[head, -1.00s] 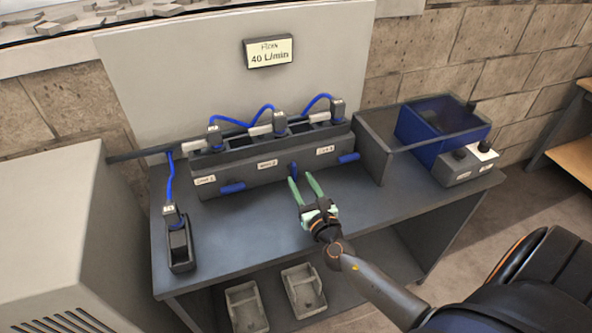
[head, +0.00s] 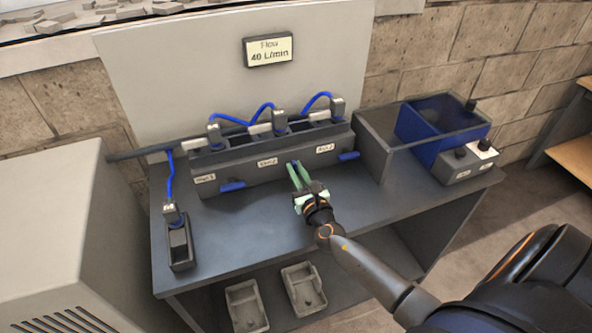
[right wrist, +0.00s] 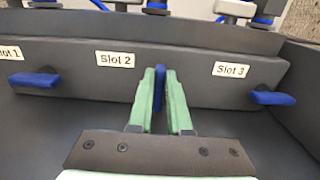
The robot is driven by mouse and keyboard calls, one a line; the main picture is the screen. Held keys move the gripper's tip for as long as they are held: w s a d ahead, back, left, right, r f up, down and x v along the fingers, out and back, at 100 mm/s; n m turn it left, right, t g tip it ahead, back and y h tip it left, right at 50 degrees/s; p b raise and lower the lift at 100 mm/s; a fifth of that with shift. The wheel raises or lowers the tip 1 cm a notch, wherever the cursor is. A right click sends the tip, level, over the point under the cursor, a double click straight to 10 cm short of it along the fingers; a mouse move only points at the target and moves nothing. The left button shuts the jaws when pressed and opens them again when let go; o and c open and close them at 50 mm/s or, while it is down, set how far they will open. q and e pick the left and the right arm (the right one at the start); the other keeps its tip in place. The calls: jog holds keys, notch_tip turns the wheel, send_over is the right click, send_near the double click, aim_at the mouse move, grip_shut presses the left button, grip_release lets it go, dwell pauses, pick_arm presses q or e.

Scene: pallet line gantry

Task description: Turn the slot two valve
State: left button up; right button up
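The slot 2 valve is a blue handle (right wrist: 159,87) standing upright, on the front of the dark manifold, just right of the "Slot 2" label (right wrist: 116,60). My right gripper (head: 297,165) has its green fingers on either side of this handle and is shut on it. The right wrist view shows a finger along each side of the handle. In the head view the fingers mostly hide the handle. The slot 1 handle (right wrist: 35,80) and slot 3 handle (right wrist: 273,98) lie level. My left gripper is not in view.
A sign (head: 268,51) reads "Flow 40 L/min". Blue cables run to connectors above the manifold (head: 213,172). A separate dark holder (head: 180,246) stands at the bench's left. An open bin with a blue part (head: 419,127) and a knob box (head: 467,164) stand at right. The bench front is clear.

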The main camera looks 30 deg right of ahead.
grip_shut()
jog(key=shift+f, duration=0.1)
jog(key=m+b, duration=0.2)
jog(key=m, duration=0.1)
jog(key=m+b, duration=0.1)
jog(key=shift+s+d+f+m, duration=0.1)
jog(key=shift+d+f+m, duration=0.1)
jog(key=shift+d+m, duration=0.2)
jog(key=m+b, duration=0.1)
jog(key=m, duration=0.1)
jog(key=m+b, duration=0.1)
jog(key=m, duration=0.1)
jog(key=m+b, duration=0.1)
jog(key=m, duration=0.1)
jog(key=shift+d+f, duration=0.25)
jog(key=m+b, duration=0.1)
jog(key=m, duration=0.2)
jog(key=shift+s+d+f, duration=0.1)
jog(key=m, duration=0.3)
jog(key=shift+f, duration=0.2)
jog(key=shift+m+b, duration=0.3)
jog(key=shift+m, duration=0.4)
